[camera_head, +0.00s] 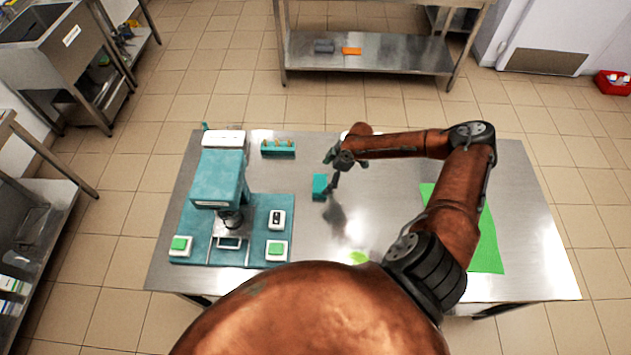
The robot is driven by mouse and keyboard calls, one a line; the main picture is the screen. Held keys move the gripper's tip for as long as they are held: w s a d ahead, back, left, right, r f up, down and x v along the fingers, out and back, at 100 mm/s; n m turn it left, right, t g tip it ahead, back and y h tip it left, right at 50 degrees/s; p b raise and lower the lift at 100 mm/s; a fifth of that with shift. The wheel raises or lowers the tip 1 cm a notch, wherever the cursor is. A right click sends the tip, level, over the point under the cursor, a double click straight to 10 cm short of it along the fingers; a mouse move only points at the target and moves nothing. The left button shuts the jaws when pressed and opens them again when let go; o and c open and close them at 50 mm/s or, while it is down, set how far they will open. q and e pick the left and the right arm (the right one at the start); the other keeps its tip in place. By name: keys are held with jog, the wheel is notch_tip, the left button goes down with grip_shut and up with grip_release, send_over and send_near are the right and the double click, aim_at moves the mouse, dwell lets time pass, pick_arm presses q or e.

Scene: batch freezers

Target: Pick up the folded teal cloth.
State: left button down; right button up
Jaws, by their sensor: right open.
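The folded teal cloth (319,188) is a small teal block-like shape lying on the steel table, left of the table's middle. The gripper is open. It points down, and its reflection shows on the table below. At this size I cannot tell whether a finger touches the cloth. My left gripper is not in view.
A teal machine (220,178) on a teal base with green buttons stands on the left of the steel table (300,225). A teal rack (278,147) sits at the back. A green mat (488,248) lies at right, and a light green patch (358,257) near the front edge.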

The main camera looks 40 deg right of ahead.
aim_at(320, 183)
jog(key=x, duration=0.4)
jog(key=shift+w+p, duration=0.15)
jog(key=shift+p, duration=0.15)
jog(key=shift+x, duration=1.2)
jog(key=shift+d, duration=0.1)
jog(key=c, duration=1.2)
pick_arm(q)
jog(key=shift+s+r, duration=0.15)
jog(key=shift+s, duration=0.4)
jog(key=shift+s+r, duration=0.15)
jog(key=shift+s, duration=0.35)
pick_arm(e)
jog(key=shift+c, duration=0.2)
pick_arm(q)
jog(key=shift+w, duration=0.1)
